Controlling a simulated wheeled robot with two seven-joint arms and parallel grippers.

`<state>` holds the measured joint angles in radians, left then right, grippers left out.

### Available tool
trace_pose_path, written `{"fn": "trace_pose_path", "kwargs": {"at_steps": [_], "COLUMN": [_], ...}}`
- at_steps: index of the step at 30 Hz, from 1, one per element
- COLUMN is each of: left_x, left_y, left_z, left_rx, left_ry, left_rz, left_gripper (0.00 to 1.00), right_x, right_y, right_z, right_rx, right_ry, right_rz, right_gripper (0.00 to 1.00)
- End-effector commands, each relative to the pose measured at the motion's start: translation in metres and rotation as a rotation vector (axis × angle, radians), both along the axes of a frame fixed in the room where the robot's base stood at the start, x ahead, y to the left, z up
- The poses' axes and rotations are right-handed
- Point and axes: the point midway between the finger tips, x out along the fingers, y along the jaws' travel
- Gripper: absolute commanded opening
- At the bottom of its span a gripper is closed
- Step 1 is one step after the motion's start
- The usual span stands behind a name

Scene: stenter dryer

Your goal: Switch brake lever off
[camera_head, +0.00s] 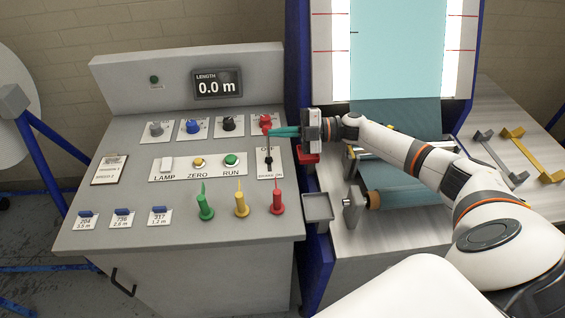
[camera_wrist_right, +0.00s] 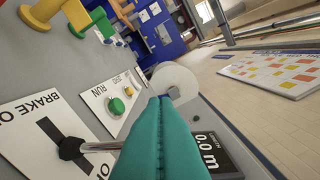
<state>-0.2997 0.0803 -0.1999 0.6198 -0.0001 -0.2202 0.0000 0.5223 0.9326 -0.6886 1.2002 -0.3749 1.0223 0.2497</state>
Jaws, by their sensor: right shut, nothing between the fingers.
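The brake lever (camera_head: 268,149) is a thin metal rod on a black base, rising from a slot in a white plate (camera_head: 277,184) at the console's right side. The plate has a label at its top and "BRAKE ON" at its bottom. My right gripper (camera_head: 277,132) has teal fingers, shut and empty, at the upper part of the lever. In the right wrist view the lever (camera_wrist_right: 98,147) runs from its slot to the edge of the teal fingers (camera_wrist_right: 162,105). I cannot tell whether they touch. My left gripper is not in view.
Several knobs, a red one (camera_head: 265,121) closest to my gripper, line the console. The RUN button (camera_head: 231,160) is left of the lever. Green, yellow and red (camera_head: 278,203) pegs stand below.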

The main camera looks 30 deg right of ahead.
Motion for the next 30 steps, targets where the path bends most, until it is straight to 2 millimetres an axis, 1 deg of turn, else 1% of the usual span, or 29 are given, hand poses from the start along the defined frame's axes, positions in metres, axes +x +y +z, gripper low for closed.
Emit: {"fn": "trace_pose_path", "kwargs": {"at_steps": [1,9,27,30], "left_x": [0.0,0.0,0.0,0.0], "left_y": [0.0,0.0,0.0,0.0], "left_z": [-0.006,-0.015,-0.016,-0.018], "left_rx": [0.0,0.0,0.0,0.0], "left_ry": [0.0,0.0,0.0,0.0], "left_rz": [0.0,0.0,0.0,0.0], "left_gripper": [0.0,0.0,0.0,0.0], "right_x": [0.003,0.012,0.014,0.012], "right_y": [-0.002,-0.005,-0.007,-0.01], "right_z": [-0.003,-0.002,-0.002,-0.003], "right_rx": [0.01,0.01,0.009,0.008], "right_ry": [0.02,0.018,0.018,0.018], "right_rz": [-0.001,0.0,-0.002,-0.003], "right_gripper": [0.0,0.0,0.0,0.0]}}
